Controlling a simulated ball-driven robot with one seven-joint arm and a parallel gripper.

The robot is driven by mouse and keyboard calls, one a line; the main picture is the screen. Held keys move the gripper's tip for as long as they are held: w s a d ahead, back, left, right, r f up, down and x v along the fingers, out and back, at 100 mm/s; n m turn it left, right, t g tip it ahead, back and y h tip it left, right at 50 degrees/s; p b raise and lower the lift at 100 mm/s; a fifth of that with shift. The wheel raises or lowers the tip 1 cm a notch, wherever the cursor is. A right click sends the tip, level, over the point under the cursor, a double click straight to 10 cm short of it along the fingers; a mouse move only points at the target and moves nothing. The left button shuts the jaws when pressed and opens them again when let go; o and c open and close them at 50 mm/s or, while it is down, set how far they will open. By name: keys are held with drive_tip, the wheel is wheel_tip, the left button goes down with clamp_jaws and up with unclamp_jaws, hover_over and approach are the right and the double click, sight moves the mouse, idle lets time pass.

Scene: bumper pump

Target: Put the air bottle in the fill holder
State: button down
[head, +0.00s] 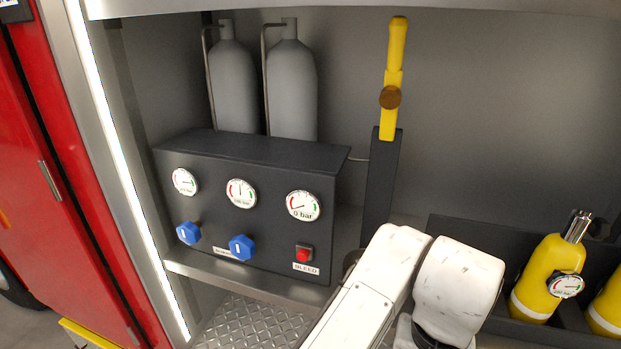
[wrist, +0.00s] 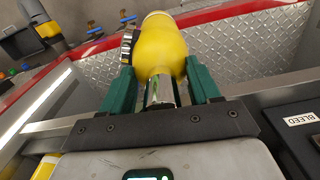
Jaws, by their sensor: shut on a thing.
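The yellow air bottle (wrist: 160,48) is between the green fingers of my gripper (wrist: 164,85) in the wrist view. The fingers are shut on it around its silver neck and shoulder, with the neck toward the palm. A round gauge (wrist: 127,46) sits on its left side. The head view does not show this held bottle or my gripper; only my white arm is there. A dark upright post (head: 381,180) with a yellow lever (head: 393,75) stands at the right of the gauge panel. I cannot tell which part is the fill holder.
The dark gauge panel (head: 245,215) has blue knobs and a red bleed button (head: 304,254). Grey cylinders (head: 290,90) stand behind it. Other yellow bottles (head: 548,275) lean in a dark rack (head: 470,235) at right. A compartment wall edges the left.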

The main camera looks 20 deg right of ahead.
drive_tip(key=w+a+f+n, duration=0.3)
drive_tip(key=w+f+n, duration=0.4)
drive_tip(key=f, duration=0.5)
drive_tip(key=shift+w+a+n, duration=0.2)
drive_tip(key=shift+w+n, duration=0.2)
drive_tip(key=shift+w, duration=0.7)
drive_tip(key=shift+f, duration=0.2)
wheel_tip(320, 180, down, 10)
drive_tip(key=s, duration=0.2)
drive_tip(key=shift+d+r, duration=0.15)
drive_tip(key=shift+r, duration=0.05)
drive_tip(key=shift+s, duration=0.1)
